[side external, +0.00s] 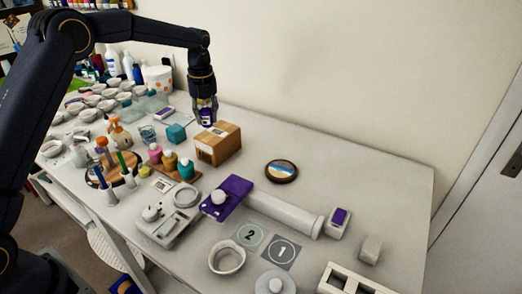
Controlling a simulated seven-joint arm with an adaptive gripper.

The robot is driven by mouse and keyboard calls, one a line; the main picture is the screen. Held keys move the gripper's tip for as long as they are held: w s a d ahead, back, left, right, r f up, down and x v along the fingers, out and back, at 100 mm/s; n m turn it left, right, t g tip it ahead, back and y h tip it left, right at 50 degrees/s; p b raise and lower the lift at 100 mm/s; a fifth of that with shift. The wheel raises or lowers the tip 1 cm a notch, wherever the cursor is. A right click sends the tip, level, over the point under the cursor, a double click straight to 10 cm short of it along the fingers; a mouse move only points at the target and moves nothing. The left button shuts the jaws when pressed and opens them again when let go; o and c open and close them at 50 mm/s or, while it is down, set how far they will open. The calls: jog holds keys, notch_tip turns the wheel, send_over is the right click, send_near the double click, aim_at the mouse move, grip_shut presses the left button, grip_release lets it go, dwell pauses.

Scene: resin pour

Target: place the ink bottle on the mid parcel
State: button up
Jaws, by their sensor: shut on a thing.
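My gripper (205,108) is at the upper middle of the side external view, pointing down. The bottle's base appears near the back left edge of the parcel's top. I cannot tell from this angle whether it is over the parcel or behind it, or whether they touch.
A teal cube (176,133) stands left of the parcel. Pink, yellow and teal bottles (170,161) stand in front of it on a wooden stand. A round dark-rimmed coaster (281,171) lies to the right. The table between coaster and wall is clear.

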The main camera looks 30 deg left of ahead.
aim_at(210, 125)
jog(key=shift+w+f, duration=0.4)
jog(key=shift+f, duration=0.1)
jog(key=shift+w+f, duration=0.1)
jog(key=shift+f, duration=1.45)
jog(key=shift+f, duration=0.15)
jog(key=o, duration=1.1)
jog(key=shift+c, duration=0.2)
